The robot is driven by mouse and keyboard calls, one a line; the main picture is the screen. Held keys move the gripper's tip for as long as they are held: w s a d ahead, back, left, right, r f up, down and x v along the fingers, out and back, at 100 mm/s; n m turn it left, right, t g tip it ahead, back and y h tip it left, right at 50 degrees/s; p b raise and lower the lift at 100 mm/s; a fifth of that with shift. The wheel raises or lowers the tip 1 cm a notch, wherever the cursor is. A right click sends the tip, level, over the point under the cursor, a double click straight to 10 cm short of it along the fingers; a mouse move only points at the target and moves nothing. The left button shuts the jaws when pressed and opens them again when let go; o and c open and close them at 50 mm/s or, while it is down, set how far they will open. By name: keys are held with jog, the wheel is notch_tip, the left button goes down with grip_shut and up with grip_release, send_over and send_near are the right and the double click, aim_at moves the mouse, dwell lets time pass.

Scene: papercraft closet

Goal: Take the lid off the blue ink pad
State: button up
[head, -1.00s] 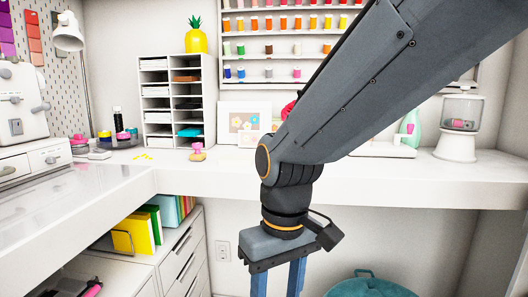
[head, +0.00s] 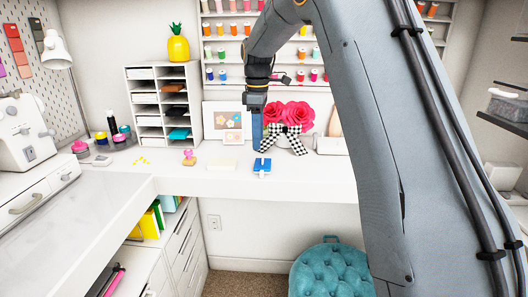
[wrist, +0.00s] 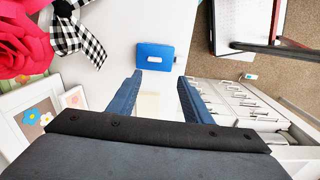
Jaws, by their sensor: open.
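The blue ink pad (head: 262,166) lies on the white desk near its front edge. It shows as a flat blue rectangle in the wrist view (wrist: 154,57), with a small pale mark on one edge. I cannot make out the seam between lid and base. My gripper (head: 257,147) points down above the desk, just behind the ink pad in the head view. In the wrist view my gripper (wrist: 160,77) is open and empty, its two blue fingers apart, with the ink pad beyond the fingertips and not touching them.
Pink-red flowers (head: 287,116) with a checkered bow (head: 284,140) stand close to the right of my gripper. A pale block (head: 222,164) and a pink-topped stamp (head: 189,157) lie to the left. Framed pictures (head: 233,122) stand behind.

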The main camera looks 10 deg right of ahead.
aim_at(263, 158)
jog(key=shift+w+d+f+p, duration=0.1)
jog(key=shift+d+f+p, duration=0.35)
jog(key=shift+f, duration=0.75)
jog(key=shift+w+d+f+p, duration=0.15)
jog(key=shift+f+p, duration=0.5)
jog(key=shift+f, duration=0.6)
jog(key=shift+w+d+f+p, duration=0.1)
jog(key=shift+d+f+p, duration=0.35)
jog(key=shift+f, duration=0.75)
jog(key=shift+a, duration=0.15)
jog(key=c, duration=1.1)
